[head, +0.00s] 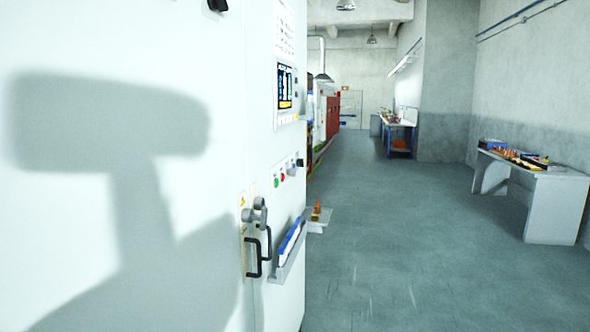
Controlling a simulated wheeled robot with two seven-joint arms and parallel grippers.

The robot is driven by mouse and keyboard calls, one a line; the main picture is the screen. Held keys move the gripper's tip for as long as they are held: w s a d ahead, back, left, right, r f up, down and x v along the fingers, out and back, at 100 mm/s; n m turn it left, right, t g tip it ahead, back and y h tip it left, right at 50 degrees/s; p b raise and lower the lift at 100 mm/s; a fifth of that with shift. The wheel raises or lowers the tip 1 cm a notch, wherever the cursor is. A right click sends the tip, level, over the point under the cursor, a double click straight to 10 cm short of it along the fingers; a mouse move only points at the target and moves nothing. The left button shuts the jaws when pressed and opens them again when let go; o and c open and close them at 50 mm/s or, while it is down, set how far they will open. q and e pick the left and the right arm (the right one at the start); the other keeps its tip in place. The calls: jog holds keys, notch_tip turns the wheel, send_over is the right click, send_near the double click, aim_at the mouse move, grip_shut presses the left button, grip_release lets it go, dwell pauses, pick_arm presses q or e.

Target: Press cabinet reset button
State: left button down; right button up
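A tall white cabinet (272,205) stands close on the left and fills that half of the head view. Its narrow front carries a small lit screen (286,86). Below the screen is a row of small controls: a green button (277,183), a red button (283,177) and darker knobs (299,163) to the right. No label can be read, so I cannot tell which one is the reset button. Neither of my grippers shows in the view.
Black handles (259,253) and a tray (287,251) stick out low on the cabinet. A shadow falls on its left side. The grey floor (385,240) to the right is open. A table with parts (556,190) stands at the right wall, a workbench (398,126) farther back.

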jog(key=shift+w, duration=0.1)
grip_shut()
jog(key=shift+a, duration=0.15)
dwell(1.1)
